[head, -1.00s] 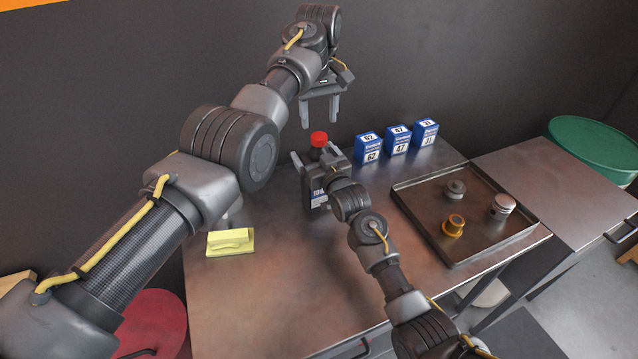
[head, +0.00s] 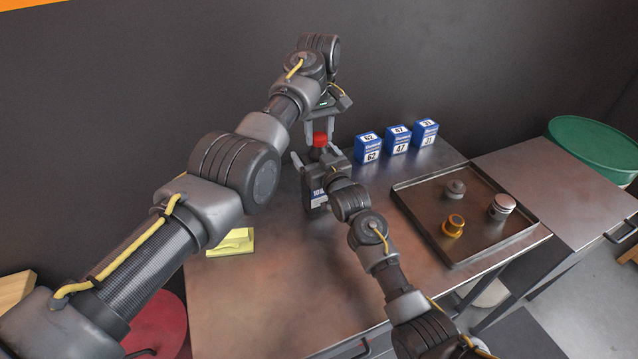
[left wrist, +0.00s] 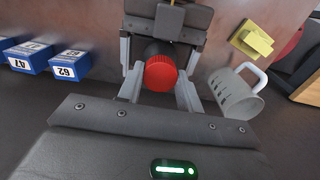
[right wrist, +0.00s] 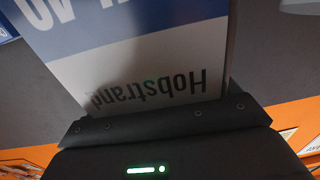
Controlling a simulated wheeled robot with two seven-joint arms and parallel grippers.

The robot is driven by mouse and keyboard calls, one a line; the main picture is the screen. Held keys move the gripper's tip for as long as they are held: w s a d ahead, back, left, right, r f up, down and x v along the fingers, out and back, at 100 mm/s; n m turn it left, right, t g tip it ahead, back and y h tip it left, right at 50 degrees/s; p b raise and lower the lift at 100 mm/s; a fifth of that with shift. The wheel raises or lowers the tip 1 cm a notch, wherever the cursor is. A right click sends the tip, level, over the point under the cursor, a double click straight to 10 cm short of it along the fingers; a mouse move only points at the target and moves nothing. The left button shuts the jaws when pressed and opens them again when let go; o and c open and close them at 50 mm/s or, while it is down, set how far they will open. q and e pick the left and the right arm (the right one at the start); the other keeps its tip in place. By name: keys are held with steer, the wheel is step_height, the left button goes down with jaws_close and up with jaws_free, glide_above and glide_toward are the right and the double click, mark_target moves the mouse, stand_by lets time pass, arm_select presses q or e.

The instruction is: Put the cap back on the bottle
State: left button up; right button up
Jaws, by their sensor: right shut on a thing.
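The bottle (head: 317,197) is dark with a white and blue label and stands upright on the metal table. My right gripper (head: 316,160) is shut on it; its label fills much of the right wrist view (right wrist: 150,60). The red cap (head: 320,140) sits at the top of the bottle's neck, and it also shows in the left wrist view (left wrist: 160,73). Whether it is screwed tight I cannot tell. My left gripper (head: 320,146) points down over the cap, its open fingers on either side with gaps visible in the left wrist view (left wrist: 160,92).
Blue numbered boxes (head: 397,140) stand to the right of the bottle. A metal tray (head: 480,244) with engine parts lies at the right. A yellow block (head: 231,243) lies at the left. The table's front middle is clear.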

arm_select(q)
steer(key=c, duration=0.3)
steer(key=m, duration=0.6)
steer(key=shift+m, duration=0.3)
steer(key=o, duration=1.1)
steer(key=shift+c, duration=0.2)
steer(key=shift+r, duration=2.2)
